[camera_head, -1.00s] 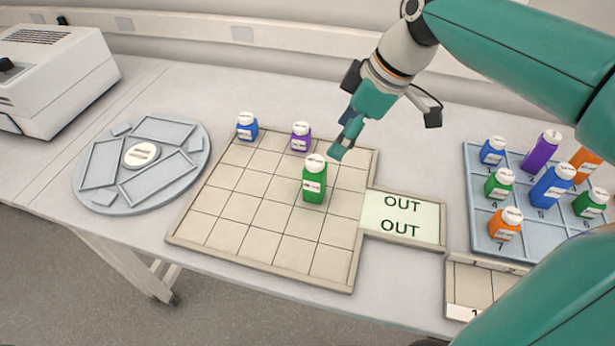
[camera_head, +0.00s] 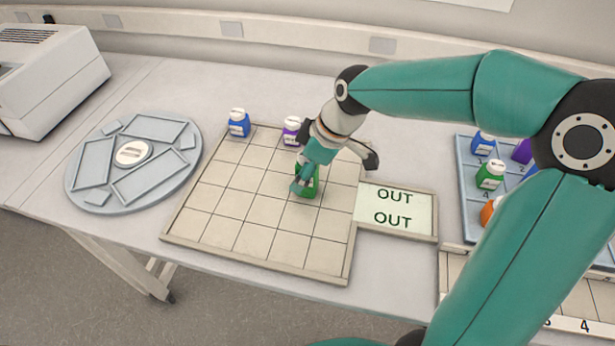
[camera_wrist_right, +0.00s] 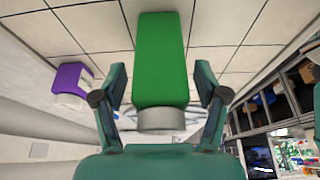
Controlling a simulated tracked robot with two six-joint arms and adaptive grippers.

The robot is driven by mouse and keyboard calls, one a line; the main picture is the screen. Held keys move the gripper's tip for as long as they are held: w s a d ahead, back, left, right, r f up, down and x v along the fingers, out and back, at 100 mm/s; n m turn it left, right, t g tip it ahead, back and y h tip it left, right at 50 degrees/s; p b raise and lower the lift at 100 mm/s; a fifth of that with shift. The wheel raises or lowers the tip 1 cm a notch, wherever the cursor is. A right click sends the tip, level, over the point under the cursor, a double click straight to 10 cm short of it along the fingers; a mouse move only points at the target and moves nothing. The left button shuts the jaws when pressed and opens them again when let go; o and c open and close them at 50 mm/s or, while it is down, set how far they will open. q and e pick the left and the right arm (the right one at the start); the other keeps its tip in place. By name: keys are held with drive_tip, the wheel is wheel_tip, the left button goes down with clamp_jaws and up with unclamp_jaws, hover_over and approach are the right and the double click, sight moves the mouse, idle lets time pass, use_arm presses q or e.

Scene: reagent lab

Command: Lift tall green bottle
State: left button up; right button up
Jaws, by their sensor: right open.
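The tall green bottle (camera_head: 308,184) stands on the gridded board (camera_head: 232,204), mostly hidden behind my right gripper in the head view. In the right wrist view the green bottle (camera_wrist_right: 161,62) fills the upper middle, its cap end toward the palm. My right gripper (camera_head: 302,186) is open, with one finger on each side of the bottle. In the right wrist view the gripper (camera_wrist_right: 160,95) shows gaps between both fingers and the bottle. My left gripper is not in view.
A purple bottle (camera_head: 291,130) stands close behind on the board, with a blue bottle (camera_head: 239,123) to its left. The OUT plate (camera_head: 396,208) adjoins the board's right side. A blue rack (camera_head: 465,190) of bottles is at right. A round tray (camera_head: 188,167) lies left.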

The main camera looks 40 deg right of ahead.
drive_tip(key=shift+w+a+f, duration=0.1)
drive_tip(key=shift+f, duration=0.25)
drive_tip(key=c, duration=1.2)
drive_tip(key=shift+r, duration=0.1)
drive_tip(key=shift+c, duration=0.2)
